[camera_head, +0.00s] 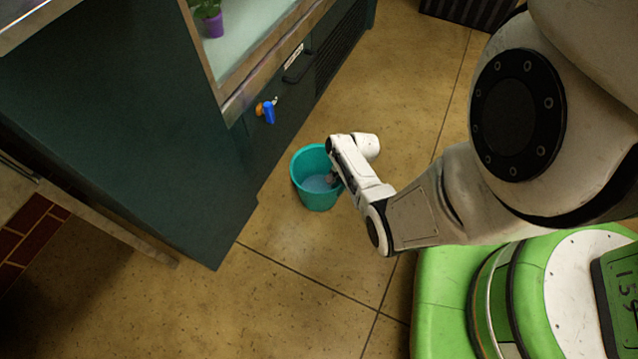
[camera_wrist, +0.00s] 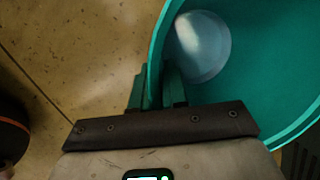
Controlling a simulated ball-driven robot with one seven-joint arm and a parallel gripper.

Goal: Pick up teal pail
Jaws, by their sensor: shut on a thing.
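The teal pail (camera_head: 316,196) stands upright on the tan floor beside the dark green cabinet, in the middle of the head view. A pale round patch shows at its bottom inside. My gripper (camera_head: 335,177) is at the pail's right rim in the head view, its fingers partly hidden by the wrist. In the wrist view the pail (camera_wrist: 262,75) fills the upper right. There my gripper (camera_wrist: 163,88) is shut on the pail's rim, with the wall between its fingers. I cannot tell whether the pail's base is touching the floor.
The dark green cabinet (camera_head: 130,120) rises left of the pail. A blue and orange tap (camera_head: 266,111) sticks out from its front, above and left of the pail. A purple pot (camera_head: 213,25) holds a plant behind glass. The floor (camera_head: 300,290) in front is clear.

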